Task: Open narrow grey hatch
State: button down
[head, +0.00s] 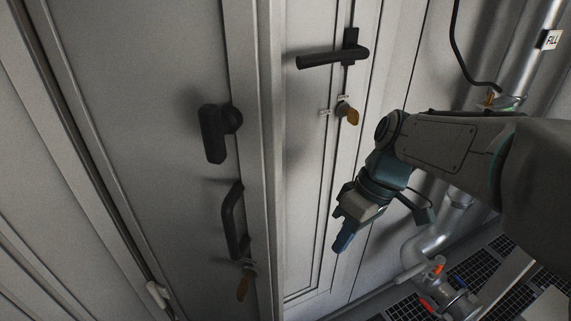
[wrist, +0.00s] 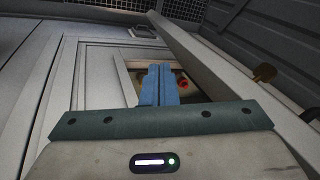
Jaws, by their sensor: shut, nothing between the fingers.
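A narrow grey hatch (head: 305,150) stands upright in the middle of the head view. It has a black lever handle (head: 333,57) near its top and a brass key (head: 347,113) in a lock below, with small white tags. From the head view I cannot tell whether it is fully closed.
A wider grey door (head: 130,150) at left has a black knob (head: 215,130), a black pull handle (head: 233,220) and a hanging key (head: 243,286). At right are a pipe labelled FILL (head: 552,40), valves (head: 445,295) and dark floor grating (head: 400,308).

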aim_at(281, 223)
jog(key=w+a+r+n+g+y+p, duration=0.1)
jog(key=a+r+n+p, duration=0.25)
jog(key=r, duration=0.35)
jog(key=w+a+r+n+g+y+p, duration=0.1)
jog(key=a+r+n+g+p, duration=0.1)
jog(key=a+r+n+p, duration=0.3)
jog(key=shift+m, duration=0.75)
jog(key=x, duration=0.5)
jog(key=d+x, duration=0.1)
jog(key=x, duration=0.2)
jog(key=shift+s+f, duration=0.2)
jog(key=shift+s, duration=0.1)
